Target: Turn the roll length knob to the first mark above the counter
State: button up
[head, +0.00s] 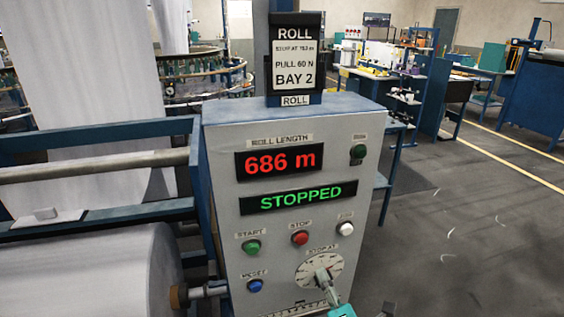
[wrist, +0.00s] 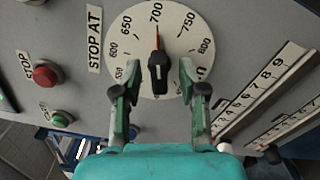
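The roll length counter (head: 279,162) reads 686 m in red in the head view. The STOP AT dial (head: 306,270) is a white disc low on the grey panel. In the wrist view its scale (wrist: 133,38) shows marks from about 550 to 800. The black knob (wrist: 158,72) sits at its centre, its red pointer line aimed at or very near 700. My gripper (wrist: 159,69) is open, one finger on each side of the knob. Gaps show between the fingers and the knob. In the head view my gripper covers part of the dial.
A STOPPED display (head: 292,196) is lit green. Green START (head: 252,247), red STOP (head: 300,238), blue RESET (head: 255,285) and white (head: 345,228) buttons surround the dial. A ROLL card (head: 295,55) stands on top. A white fabric roll (head: 90,275) lies left. Floor at right is open.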

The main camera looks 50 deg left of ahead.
jog(key=v, duration=0.7)
dwell(1.0)
